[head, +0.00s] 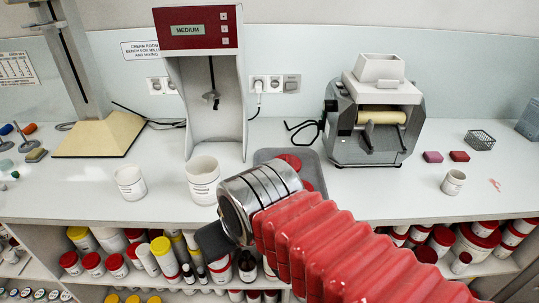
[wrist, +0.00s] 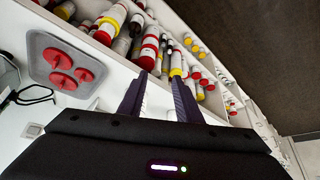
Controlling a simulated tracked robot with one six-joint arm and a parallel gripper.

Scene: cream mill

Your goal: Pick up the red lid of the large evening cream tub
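Three red lids lie on a grey tray on the bench. In the wrist view they are a far lid (wrist: 57,59), a right lid (wrist: 84,75) and a near lid (wrist: 64,81); I cannot tell which belongs to the evening cream tub. The head view shows one lid (head: 290,161) and part of another (head: 306,186), partly hidden by my arm. Two open white tubs stand left of the tray, a larger one (head: 203,182) and a smaller one (head: 130,183); their labels are unreadable. My gripper (wrist: 158,86) is open and empty, its fingers pointing towards the shelves, right of the tray.
The grey tray (head: 312,157) lies between the mixer (head: 208,90) and the roller mill (head: 370,120). Shelves below the bench hold many capped jars and bottles (head: 165,258). A small white jar (head: 453,182) and a wire basket (head: 479,140) stand at the right.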

